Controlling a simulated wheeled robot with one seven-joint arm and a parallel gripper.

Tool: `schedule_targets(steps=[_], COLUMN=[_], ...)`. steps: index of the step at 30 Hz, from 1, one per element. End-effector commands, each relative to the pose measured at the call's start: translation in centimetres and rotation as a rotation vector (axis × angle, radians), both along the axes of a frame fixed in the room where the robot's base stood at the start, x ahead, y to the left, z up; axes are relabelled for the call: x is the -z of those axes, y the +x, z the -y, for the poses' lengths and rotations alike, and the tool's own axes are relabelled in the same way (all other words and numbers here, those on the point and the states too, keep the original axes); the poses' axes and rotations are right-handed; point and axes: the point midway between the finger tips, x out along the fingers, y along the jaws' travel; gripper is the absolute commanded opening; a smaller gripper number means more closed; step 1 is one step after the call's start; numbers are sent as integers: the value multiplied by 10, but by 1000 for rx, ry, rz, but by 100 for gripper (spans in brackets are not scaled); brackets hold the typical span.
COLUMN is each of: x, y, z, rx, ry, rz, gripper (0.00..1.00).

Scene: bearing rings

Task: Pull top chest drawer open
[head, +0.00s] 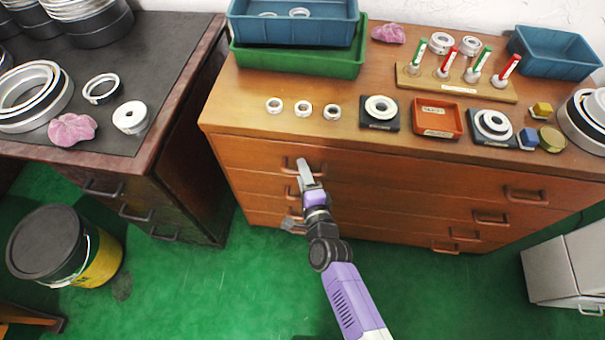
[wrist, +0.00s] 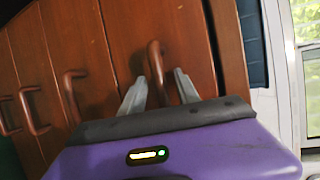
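The wooden chest (head: 225,105) stands against the wall, and its top drawer (head: 420,183) looks shut, flush with the front. The top drawer has a left handle (head: 288,163) and a right handle (head: 526,195). My gripper (head: 304,174) is at the left handle in the head view and partly hides it. In the wrist view my gripper (wrist: 159,88) has its two grey fingers apart, with the top drawer's handle (wrist: 155,60) between them. I cannot tell whether either finger touches the handle.
Lower drawer handles (wrist: 73,95) lie beside the gripper in the wrist view. The chest top holds bins, rings and an orange tray (head: 437,119). A dark workbench (head: 150,65) stands left, with a yellow bucket (head: 98,262). A grey cabinet (head: 550,270) stands right. Green floor in front is clear.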

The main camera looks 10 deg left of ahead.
Motion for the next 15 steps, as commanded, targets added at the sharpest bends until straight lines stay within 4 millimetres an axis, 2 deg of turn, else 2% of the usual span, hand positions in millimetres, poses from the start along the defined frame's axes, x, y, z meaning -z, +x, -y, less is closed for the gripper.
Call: schedule_targets(steps=[8,14,15], x=[0,0,0], y=[2,2,2], z=[-1,-1,-1], rx=[0,0,0], ry=[0,0,0], rz=[0,0,0], gripper=[38,1,0])
